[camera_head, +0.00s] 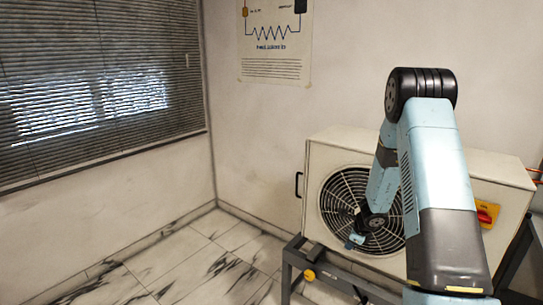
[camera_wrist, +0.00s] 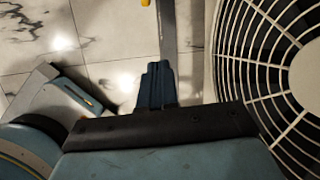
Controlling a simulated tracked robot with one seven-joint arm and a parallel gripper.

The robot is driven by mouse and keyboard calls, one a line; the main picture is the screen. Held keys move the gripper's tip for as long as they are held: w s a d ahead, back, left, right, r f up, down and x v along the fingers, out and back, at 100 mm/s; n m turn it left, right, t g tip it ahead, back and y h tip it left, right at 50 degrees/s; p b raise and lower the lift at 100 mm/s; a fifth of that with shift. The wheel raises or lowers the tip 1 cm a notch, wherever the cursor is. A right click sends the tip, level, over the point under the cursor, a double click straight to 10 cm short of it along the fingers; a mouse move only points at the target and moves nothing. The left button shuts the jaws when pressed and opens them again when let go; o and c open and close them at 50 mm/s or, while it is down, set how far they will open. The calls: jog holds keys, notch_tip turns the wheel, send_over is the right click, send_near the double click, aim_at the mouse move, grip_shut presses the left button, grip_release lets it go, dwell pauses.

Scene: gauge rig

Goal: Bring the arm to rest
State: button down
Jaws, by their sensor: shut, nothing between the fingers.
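My arm is bent in front of a white box unit with a round fan grille, its elbow raised above the unit's top. My gripper (camera_head: 356,239) hangs low in front of the fan grille (camera_head: 338,190); I cannot tell from the head view whether it touches. In the wrist view my gripper (camera_wrist: 157,68) shows dark blue fingers closed together with nothing between them. The grille (camera_wrist: 262,70) fills the right side of that view, beside the fingers.
The white unit (camera_head: 325,150) stands on a dark metal frame (camera_head: 290,262) with a yellow knob (camera_head: 309,275). A red switch (camera_head: 486,216) on a yellow plate is right of my arm. The tiled floor (camera_head: 190,265) to the left is clear. Blinds and a poster hang behind.

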jog(key=s+a+r+n+y, duration=0.1)
jog(key=s+a+r+n, duration=0.25)
jog(key=r, duration=0.65)
jog(key=s+a+r+n+t, duration=0.1)
jog(key=s+a+r+n, duration=0.3)
jog(key=r, duration=0.6)
jog(key=s+a+r+n+y, duration=0.1)
jog(key=s+a+r+n, duration=0.3)
jog(key=r, duration=0.6)
jog(key=s+d+r+n+h, duration=0.1)
jog(key=s+r+n, duration=0.3)
jog(key=s, duration=0.4)
jog(key=s+d+r+n+h, duration=0.1)
jog(key=s+r+n, duration=0.3)
jog(key=s, duration=0.5)
jog(key=s+d+r+n+h, duration=0.1)
jog(key=s+r+n, duration=0.3)
jog(key=s, duration=0.5)
jog(key=shift+s+r+n+t+h, duration=0.15)
jog(key=shift+r+n+t+h, duration=0.2)
jog(key=shift+t+h, duration=0.05)
